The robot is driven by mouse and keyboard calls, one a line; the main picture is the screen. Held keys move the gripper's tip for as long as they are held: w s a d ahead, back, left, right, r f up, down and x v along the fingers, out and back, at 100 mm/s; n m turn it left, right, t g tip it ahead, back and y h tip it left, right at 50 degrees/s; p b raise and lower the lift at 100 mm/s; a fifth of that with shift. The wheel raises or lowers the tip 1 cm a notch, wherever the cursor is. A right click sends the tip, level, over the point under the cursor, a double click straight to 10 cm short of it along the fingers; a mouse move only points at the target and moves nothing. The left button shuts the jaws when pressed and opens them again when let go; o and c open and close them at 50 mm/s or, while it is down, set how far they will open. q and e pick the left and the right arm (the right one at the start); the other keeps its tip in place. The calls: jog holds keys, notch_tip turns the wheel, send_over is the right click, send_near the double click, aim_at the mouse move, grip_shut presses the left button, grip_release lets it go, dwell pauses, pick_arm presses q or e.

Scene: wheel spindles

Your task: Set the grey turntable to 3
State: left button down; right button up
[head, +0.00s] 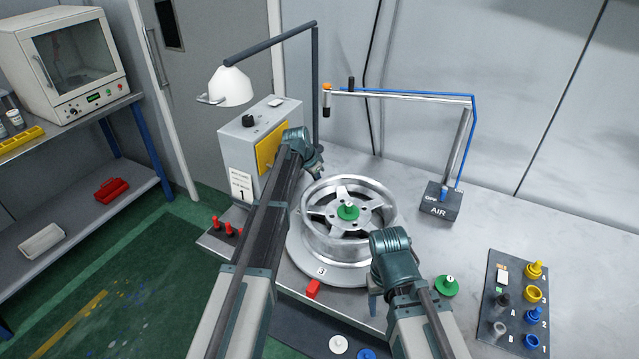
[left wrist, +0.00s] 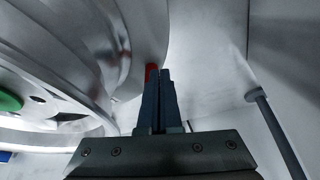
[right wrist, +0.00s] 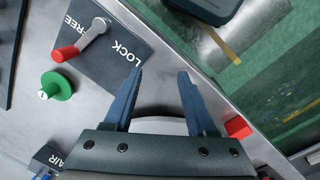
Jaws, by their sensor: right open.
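The grey turntable (head: 296,257) carries a silver wheel (head: 318,238) with a green-capped hub (head: 348,211). A label 3 on its front rim sits close behind a small red block (head: 313,289). My left gripper (head: 318,174) is behind the wheel at its left; in the left wrist view its fingers (left wrist: 160,72) are together, with something red at the tips, its grip unclear. My right gripper (head: 374,303) is open and empty in front of the turntable. The right wrist view shows a red-handled lever (right wrist: 67,54) on a FREE/LOCK plate (right wrist: 120,70), its handle nearer FREE.
A green peg (head: 447,286) stands right of my right gripper. A peg board (head: 513,300) lies at the far right. An air stand (head: 437,203) is behind right. A grey box (head: 237,150) with card 1 is behind left. Red pegs (head: 227,228) stand at left.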

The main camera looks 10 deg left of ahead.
pick_arm(q)
jog(key=p+v, duration=1.2)
jog(key=v, duration=0.1)
jog(key=shift+s+r, duration=0.15)
jog(key=shift+r, duration=0.1)
jog(key=shift+a, duration=0.1)
